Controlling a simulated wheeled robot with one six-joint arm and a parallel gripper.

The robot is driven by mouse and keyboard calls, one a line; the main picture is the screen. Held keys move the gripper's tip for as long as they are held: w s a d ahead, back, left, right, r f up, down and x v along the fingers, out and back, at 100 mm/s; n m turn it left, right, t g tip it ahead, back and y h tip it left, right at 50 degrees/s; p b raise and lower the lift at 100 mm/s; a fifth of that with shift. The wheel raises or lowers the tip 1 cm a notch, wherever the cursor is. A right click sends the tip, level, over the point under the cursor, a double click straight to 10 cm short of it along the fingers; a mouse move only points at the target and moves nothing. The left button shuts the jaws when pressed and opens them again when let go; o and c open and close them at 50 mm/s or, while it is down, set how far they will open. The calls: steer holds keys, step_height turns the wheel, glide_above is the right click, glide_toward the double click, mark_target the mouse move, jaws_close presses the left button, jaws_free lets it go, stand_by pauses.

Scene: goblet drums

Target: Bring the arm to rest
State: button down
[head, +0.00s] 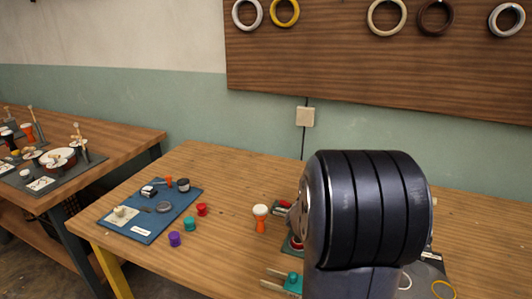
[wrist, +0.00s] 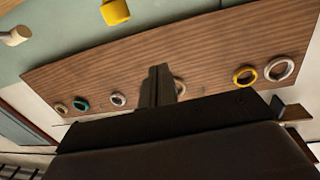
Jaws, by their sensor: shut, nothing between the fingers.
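My arm's dark rounded link (head: 368,210) fills the right middle of the head view, over the workbench. My gripper does not show clearly there. In the wrist view my gripper (wrist: 158,85) has its dark fingers together with nothing between them. The fingers point up toward the wooden wall board (wrist: 220,60), apart from any drum. The board also shows in the head view (head: 320,55).
On the bench (head: 210,165) stand a white-and-orange goblet drum (head: 260,218), purple (head: 175,239), teal (head: 190,223) and red (head: 202,209) pieces, and a blue mat (head: 150,228). Rings hang on the board. Another table (head: 110,135) is left. My arm hides part of the bench.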

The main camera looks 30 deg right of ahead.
steer(key=shift+f, duration=0.1)
step_height(320, 180, down, 10)
steer(key=shift+a+b, duration=0.15)
steer(key=shift+b, duration=0.3)
stand_by(0.3)
steer(key=shift+b, duration=0.3)
step_height(320, 180, up, 11)
steer(key=p, duration=0.2)
step_height(320, 180, down, 10)
steer(key=f+b, duration=0.1)
steer(key=b, duration=0.1)
steer(key=s+a+m+g+h+p, duration=0.2)
steer(key=a+m+g+p, duration=0.2)
steer(key=a, duration=1.3)
steer(key=g+p, duration=0.1)
steer(key=g, duration=0.1)
steer(key=shift+m+g+h, duration=0.3)
